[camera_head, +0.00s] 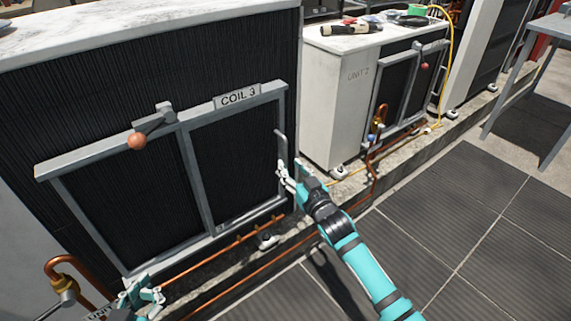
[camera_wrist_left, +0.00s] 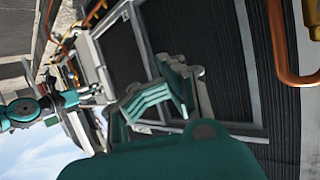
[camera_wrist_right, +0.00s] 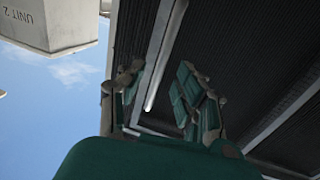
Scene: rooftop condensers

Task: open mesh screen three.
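Mesh screen three is the grey-framed panel (camera_head: 190,170) labelled COIL 3 (camera_head: 237,96). It lies flat against the dark coil face. A latch lever (camera_head: 154,123) with an orange knob (camera_head: 137,141) sits on its top rail, pointing left. A grey upright handle (camera_head: 281,150) is on its right edge. My right gripper (camera_head: 288,174) is open at this handle. In the right wrist view the handle bar (camera_wrist_right: 152,92) shows between the spread fingers; contact is not clear. My left gripper (camera_head: 144,297) is open and empty, low near the frame's bottom left corner.
Copper pipes (camera_head: 68,264) and a valve stand at the lower left; more pipes run along the curb. The UNIT 2 condenser (camera_head: 335,110) stands to the right, with tools on top. A grey table (camera_head: 550,28) is far right. The tiled floor (camera_head: 450,220) is clear.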

